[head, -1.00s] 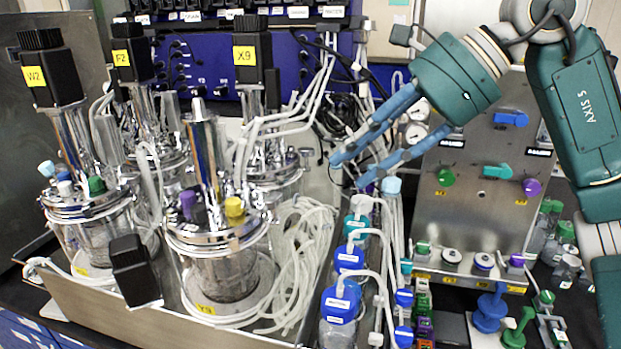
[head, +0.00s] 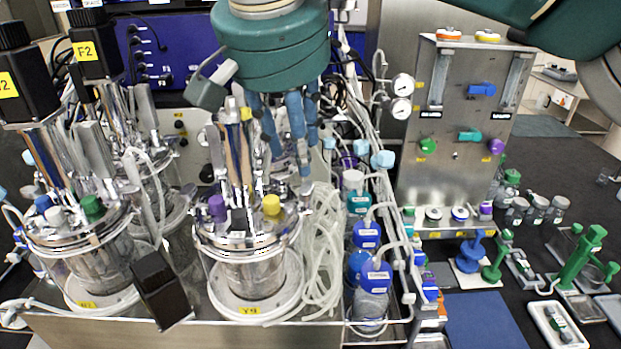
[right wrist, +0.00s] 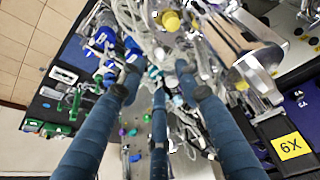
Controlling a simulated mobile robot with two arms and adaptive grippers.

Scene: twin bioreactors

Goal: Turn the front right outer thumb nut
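The front right vessel (head: 250,275), tagged Y9, has a shiny metal lid (head: 240,236) with a purple cap (head: 217,208) and a yellow cap (head: 271,204). The yellow cap also shows at the top of the right wrist view (right wrist: 171,20). I cannot clearly make out the outer thumb nut on the lid's right side; fittings and glare crowd the rim. My right gripper (head: 290,155) points down above and behind this lid, its blue fingers spread. In the right wrist view its fingers (right wrist: 160,92) are apart with nothing held between them. My left gripper is not in view.
The front left vessel (head: 90,265) stands beside it. A tilted black box (head: 160,290) is in front between them. Coiled clear tubes (head: 322,245) and blue-capped bottles (head: 373,278) crowd the right side. A metal valve panel (head: 455,130) stands farther right.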

